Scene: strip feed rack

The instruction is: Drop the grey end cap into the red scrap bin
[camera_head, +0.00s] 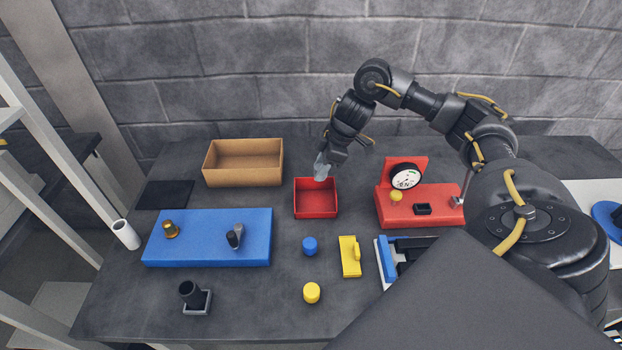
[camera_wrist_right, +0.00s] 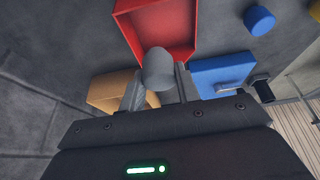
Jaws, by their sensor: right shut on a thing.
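The red scrap bin (camera_head: 317,212) is a small open square tray at the middle of the table, and its inside looks empty. My right gripper (camera_head: 322,162) comes in from the right and is over the bin's back edge. The grey end cap (camera_wrist_right: 158,69) is a small rounded piece between the fingers of the right gripper (camera_wrist_right: 157,88) in the wrist view. The gripper is shut on it. The bin (camera_wrist_right: 187,45) shows just beyond the cap there. In the head view the cap and fingertips blend together. My left gripper is not in view.
A tan open box (camera_head: 243,180) stands left of the bin. A blue board (camera_head: 205,254) with small parts lies front left. A red gauge fixture (camera_head: 437,217) stands to the right. A blue cylinder (camera_head: 310,245) and a yellow block (camera_head: 350,262) lie in front of the bin.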

